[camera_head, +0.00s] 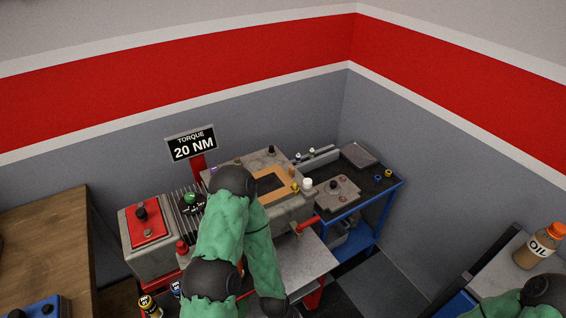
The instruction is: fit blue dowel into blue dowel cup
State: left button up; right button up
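I cannot make out a blue dowel with certainty. A small blue ring-shaped piece (377,178) sits on the dark top of the blue cart, beside a yellow one (389,172); I cannot tell whether it is the blue dowel cup. A small can with a blue band (176,288) stands low in front of the machine, partly behind my green-sleeved arm. That arm rises in the middle and bends back down to the bottom edge, hiding part of the machine. My other sleeved arm shows at the bottom right. Neither gripper's fingers are visible.
A grey machine with a red-topped box (148,222) and an orange-framed opening (270,187) fills the middle. A torque sign (191,145) stands behind it. The blue cart (388,201) is to its right. A wooden table (40,245) is left; an oil bottle (538,247) stands far right.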

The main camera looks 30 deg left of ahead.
aim_at(352, 159)
jog(key=i+l+u, duration=0.1)
jog(key=i+l, duration=0.15)
jog(key=i+l+u, duration=0.15)
jog(key=l, duration=0.25)
jog(key=i+u, duration=0.1)
jog(key=u, duration=1.5)
